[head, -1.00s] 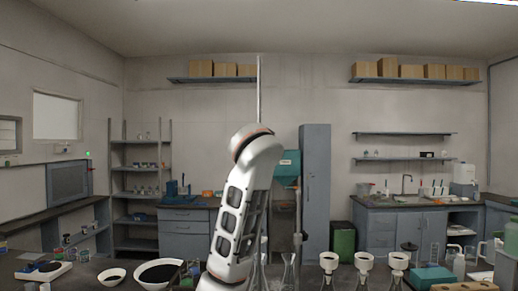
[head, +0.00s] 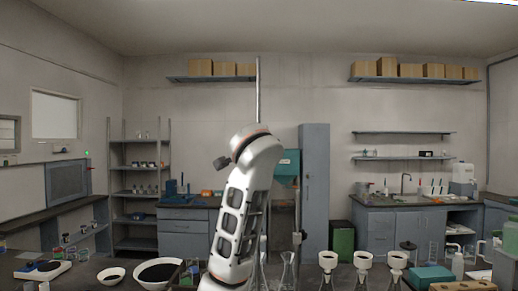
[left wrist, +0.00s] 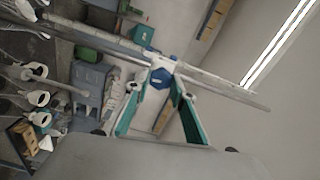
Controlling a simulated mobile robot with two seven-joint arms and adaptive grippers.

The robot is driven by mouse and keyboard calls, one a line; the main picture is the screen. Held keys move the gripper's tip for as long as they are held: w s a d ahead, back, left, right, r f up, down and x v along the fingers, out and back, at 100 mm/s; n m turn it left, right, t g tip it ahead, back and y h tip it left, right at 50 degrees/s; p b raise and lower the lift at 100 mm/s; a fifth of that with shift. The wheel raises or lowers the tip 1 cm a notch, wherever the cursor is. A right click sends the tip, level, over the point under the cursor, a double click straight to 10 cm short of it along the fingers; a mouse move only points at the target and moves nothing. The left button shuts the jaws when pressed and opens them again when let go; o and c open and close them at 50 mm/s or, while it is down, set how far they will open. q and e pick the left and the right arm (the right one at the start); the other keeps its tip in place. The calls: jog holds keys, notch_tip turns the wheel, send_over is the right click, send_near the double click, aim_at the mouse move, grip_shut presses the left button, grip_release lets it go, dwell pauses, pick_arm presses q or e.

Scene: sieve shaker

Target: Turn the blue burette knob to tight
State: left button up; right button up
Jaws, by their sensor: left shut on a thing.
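The blue knob (left wrist: 161,79) shows in the left wrist view, beside a white fitting (left wrist: 164,64) on long slanting tubes (left wrist: 95,38). My left gripper (left wrist: 160,86) has its teal fingers on both sides of the knob and is shut on it. The knob's exact angle is hard to read. In the head view my white left arm stands upright in the middle and hides the knob and gripper. A thin pale vertical tube (head: 258,90) rises behind the arm. My right gripper is in neither view.
Glass flasks (head: 288,268) stand just right of my arm. White funnel-topped vessels (head: 328,262) stand further right on the bench. A wide bowl with dark content (head: 160,272) is at the left. A teal box (head: 432,277) is at the right.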

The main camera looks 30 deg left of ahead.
pick_arm(q)
jog(key=shift+m, duration=0.8)
jog(key=o, duration=1.1)
jog(key=v, duration=1.2)
jog(key=shift+s+a, duration=0.1)
